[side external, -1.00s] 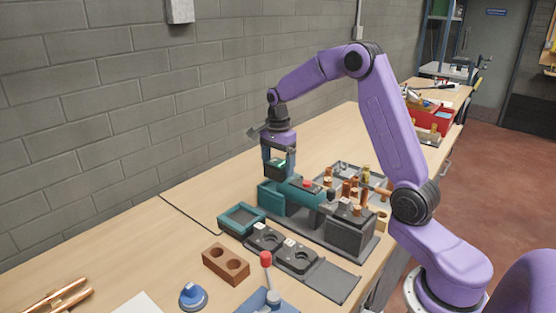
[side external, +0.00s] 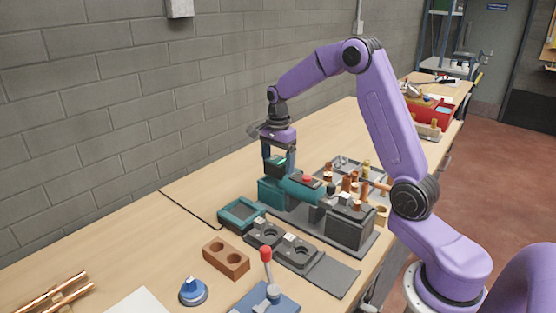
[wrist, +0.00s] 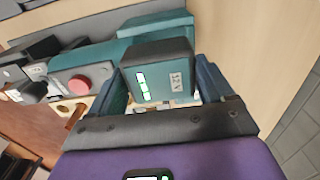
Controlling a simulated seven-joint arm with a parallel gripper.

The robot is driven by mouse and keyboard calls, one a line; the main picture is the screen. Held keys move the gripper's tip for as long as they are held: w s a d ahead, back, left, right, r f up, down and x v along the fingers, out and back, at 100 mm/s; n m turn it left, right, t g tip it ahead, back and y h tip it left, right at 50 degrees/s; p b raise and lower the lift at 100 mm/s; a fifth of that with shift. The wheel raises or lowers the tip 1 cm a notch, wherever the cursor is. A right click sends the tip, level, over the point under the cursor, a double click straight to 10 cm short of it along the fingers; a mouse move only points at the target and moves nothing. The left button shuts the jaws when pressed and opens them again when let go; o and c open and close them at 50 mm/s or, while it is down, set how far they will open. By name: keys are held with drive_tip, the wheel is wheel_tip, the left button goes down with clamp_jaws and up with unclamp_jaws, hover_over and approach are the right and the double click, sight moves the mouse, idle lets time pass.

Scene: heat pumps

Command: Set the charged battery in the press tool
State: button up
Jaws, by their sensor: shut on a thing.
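The battery (wrist: 160,72) is a dark block with a teal-grey face, a "12V" label and lit green-white charge bars. My gripper (side external: 279,168) is shut on it, with a finger on each side in the wrist view (wrist: 162,92). The press tool (side external: 302,190) is teal with a grey front and a red button, lying on a dark stand. In the wrist view its teal rear end (wrist: 155,24) lies just beyond the battery. The battery is at the tool's rear end; I cannot tell whether they touch.
A tray of copper fittings (side external: 345,172) stands behind the tool. A red-knobbed lever (side external: 266,255) stands near the front.

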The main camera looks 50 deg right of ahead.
drive_tip(key=o, duration=1.2)
drive_tip(key=shift+f, duration=0.1)
wheel_tip(320, 180, up, 18)
drive_tip(key=shift+f, duration=0.2)
